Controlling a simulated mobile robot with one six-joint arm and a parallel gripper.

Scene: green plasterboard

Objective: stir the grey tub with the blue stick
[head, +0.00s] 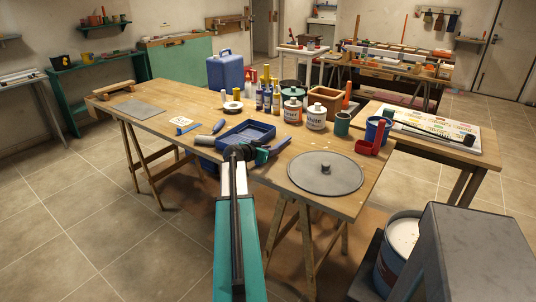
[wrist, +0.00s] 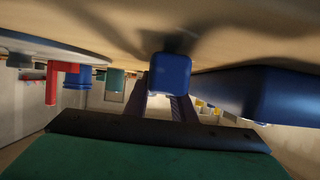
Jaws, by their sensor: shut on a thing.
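In the head view a short blue piece (head: 281,143) shows at the jaws; the rest is hidden. A tub with pale contents (head: 403,234) stands low at the lower right, away from my gripper. Its wall looks blue-grey, and I cannot tell surely whether it is the grey tub.
The blue tray (head: 232,141) lies close to my gripper. A round grey disc with a knob (head: 326,174) lies to the right. Bottles, white jars (head: 316,117), a red holder (head: 371,142) and a brown box (head: 325,100) crowd behind.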

